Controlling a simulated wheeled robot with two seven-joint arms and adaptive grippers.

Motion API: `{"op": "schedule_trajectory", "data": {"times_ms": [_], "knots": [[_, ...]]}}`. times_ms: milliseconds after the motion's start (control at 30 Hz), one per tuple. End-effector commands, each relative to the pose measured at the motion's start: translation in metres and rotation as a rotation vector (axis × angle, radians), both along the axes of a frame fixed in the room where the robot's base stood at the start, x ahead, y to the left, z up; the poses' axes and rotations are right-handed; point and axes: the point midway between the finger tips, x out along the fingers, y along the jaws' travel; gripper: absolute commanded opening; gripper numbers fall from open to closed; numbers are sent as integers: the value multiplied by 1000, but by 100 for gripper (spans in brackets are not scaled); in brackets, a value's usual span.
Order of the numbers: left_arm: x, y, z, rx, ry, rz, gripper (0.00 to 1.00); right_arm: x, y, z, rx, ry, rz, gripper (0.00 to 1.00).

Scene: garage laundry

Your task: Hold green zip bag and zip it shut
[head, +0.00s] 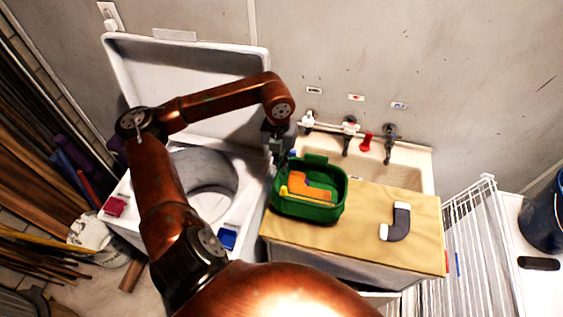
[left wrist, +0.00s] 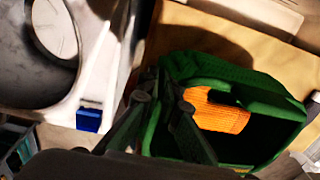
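The green zip bag (head: 309,208) stands on the tan top beside the sink, its mouth open. An orange item (head: 312,188) lies inside, and a small yellow piece (head: 283,190) shows at the bag's left rim. The bag also fills the right of the left wrist view (left wrist: 275,100), with the orange item (left wrist: 220,115) inside. My left gripper (head: 277,158) points down at the bag's far left corner. In the left wrist view its dark fingers (left wrist: 157,85) lie either side of green fabric; whether they pinch it is unclear. My right gripper is not in view.
A dark curved pipe with white ends (head: 397,222) lies right of the bag. The sink with taps (head: 349,130) is behind it. An open washer (head: 185,60) stands left, with a blue item (head: 227,239) on its edge. A white wire rack (head: 475,245) stands right.

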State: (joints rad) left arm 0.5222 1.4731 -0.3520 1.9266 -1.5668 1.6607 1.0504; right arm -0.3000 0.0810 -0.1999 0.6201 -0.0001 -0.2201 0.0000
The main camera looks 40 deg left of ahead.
Motion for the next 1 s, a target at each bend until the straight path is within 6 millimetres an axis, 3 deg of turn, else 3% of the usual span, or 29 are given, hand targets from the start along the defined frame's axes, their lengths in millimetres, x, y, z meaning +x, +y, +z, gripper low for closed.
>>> {"op": "schedule_trajectory", "data": {"times_ms": [1000], "knots": [[0, 0, -30, -1, 0, 0, 0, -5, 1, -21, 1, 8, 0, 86]]}}
